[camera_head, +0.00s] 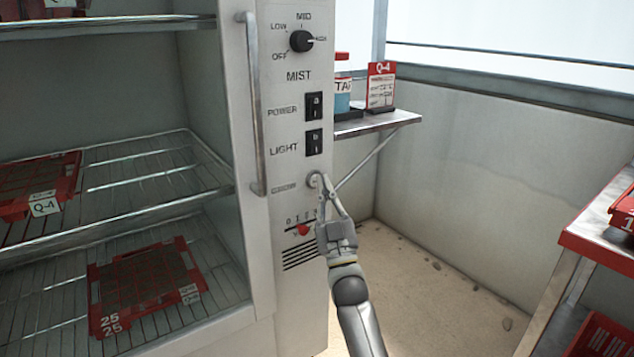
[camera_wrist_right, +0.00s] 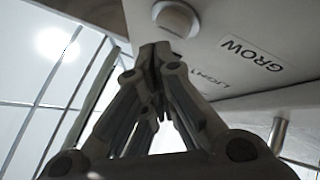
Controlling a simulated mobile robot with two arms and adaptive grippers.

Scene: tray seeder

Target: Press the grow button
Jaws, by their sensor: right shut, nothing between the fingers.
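The grow button (camera_head: 312,181) is a round pale knob on the grey cabinet's front panel, below the LIGHT switch. It also shows in the right wrist view (camera_wrist_right: 175,18), beside a white label reading GROW (camera_wrist_right: 250,53). My right gripper (camera_head: 323,181) is shut and empty, its fingertips right at the button and partly covering it in the head view. In the right wrist view its closed tips (camera_wrist_right: 158,55) lie just below the button. I cannot tell whether they touch it. My left gripper is not in view.
Above the button are the LIGHT switch (camera_head: 314,142), POWER switch (camera_head: 314,106) and MIST dial (camera_head: 301,41). A red slider (camera_head: 302,230) is below it. A vertical handle (camera_head: 252,105) stands left of the panel. A small shelf (camera_head: 378,123) juts out to the right.

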